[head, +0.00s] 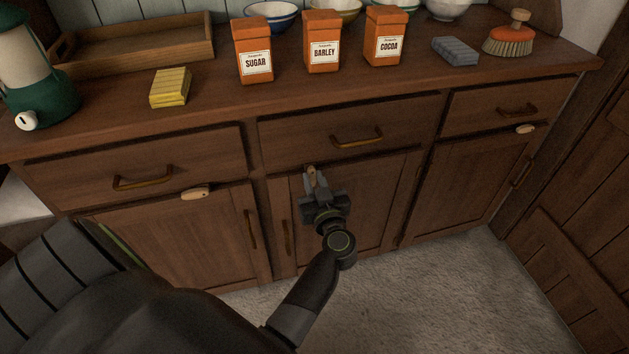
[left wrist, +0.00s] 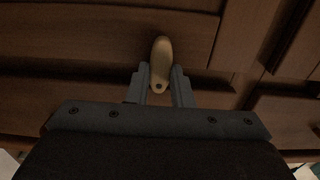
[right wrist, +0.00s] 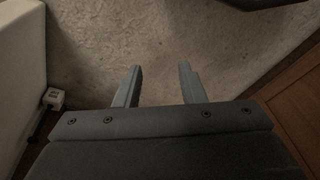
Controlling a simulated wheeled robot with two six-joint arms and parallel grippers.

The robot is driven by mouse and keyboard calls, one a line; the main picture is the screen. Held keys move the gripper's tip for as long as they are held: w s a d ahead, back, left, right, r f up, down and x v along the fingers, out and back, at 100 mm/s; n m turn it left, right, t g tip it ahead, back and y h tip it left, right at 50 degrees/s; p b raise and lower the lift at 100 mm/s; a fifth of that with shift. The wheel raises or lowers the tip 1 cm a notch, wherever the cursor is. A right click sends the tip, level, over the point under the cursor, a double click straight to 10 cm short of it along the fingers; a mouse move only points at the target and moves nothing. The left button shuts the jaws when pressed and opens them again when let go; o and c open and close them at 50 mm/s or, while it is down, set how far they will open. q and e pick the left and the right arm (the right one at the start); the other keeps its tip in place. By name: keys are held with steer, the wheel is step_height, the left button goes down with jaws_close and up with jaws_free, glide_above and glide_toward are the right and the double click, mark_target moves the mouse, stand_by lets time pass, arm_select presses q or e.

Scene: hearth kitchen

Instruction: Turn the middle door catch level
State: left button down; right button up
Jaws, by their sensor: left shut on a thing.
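The middle door catch (head: 311,170) is a small pale wooden piece below the middle drawer, at the top edge of the middle door (head: 365,205). In the left wrist view the catch (left wrist: 161,55) stands about upright, across the line of the cabinet edge, with a dark pivot spot at its lower end. My left gripper (head: 313,180) is shut on the catch, one finger on each side of it. The fingers hide part of it in the head view. My right gripper (right wrist: 160,70) is open and empty above pale floor in the right wrist view.
The left catch (head: 195,193) and right catch (head: 525,129) lie about level. Brass drawer handles stick out, with the middle one (head: 357,138) just above my left gripper. The counter holds canisters (head: 323,42), a yellow sponge (head: 170,87) and a green lantern (head: 38,85).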

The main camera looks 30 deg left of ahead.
steer(key=shift+r, duration=0.1)
arm_select(q)
steer(key=shift+r+n+p, duration=0.1)
steer(key=shift+n+p, duration=0.7)
steer(key=shift+w+n, duration=0.1)
steer(key=shift+n, duration=0.2)
steer(key=n+p, duration=0.2)
steer(key=n, duration=0.1)
steer(key=n+p, duration=0.1)
steer(key=n, duration=0.1)
steer(key=shift+w+d+r, duration=0.15)
steer(key=shift+w+d, duration=0.05)
steer(key=shift+d, duration=0.05)
steer(key=n, duration=0.7)
steer(key=r+n, duration=0.1)
steer(key=n, duration=0.3)
steer(key=shift+w+d, duration=0.2)
steer(key=shift+w, duration=0.05)
arm_select(e)
steer(key=s+d+f+g, duration=0.1)
steer(key=s+d+f, duration=0.1)
steer(key=f, duration=0.8)
steer(key=shift+s+d+h, duration=0.15)
steer(key=shift+s+h, duration=0.25)
steer(key=shift+s, duration=0.3)
steer(key=shift+w+f, duration=0.1)
